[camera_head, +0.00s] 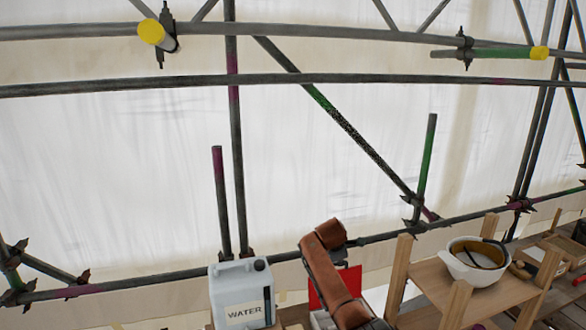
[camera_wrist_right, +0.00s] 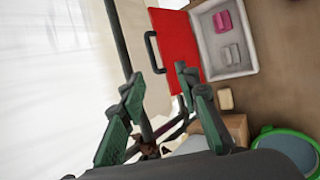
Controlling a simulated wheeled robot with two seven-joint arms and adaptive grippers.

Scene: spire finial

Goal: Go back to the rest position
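My right gripper (camera_wrist_right: 158,84) shows in the right wrist view with its two green-and-dark fingers spread apart. Nothing is between the fingers. In the head view a brown-orange arm of mine (camera_head: 330,272) rises from the bottom edge, bent at its top. I cannot make out gripper fingers on it there. My left gripper is in neither view. No finial can be made out in these frames.
A water canister (camera_head: 240,290) stands left of the arm. A wooden shelf (camera_head: 430,275) holding a white helmet (camera_head: 476,262) stands to the right. Scaffold tubes (camera_head: 300,80) cross the back. The wrist view shows a red panel (camera_wrist_right: 178,45) with a handle and a pale bin (camera_wrist_right: 248,62).

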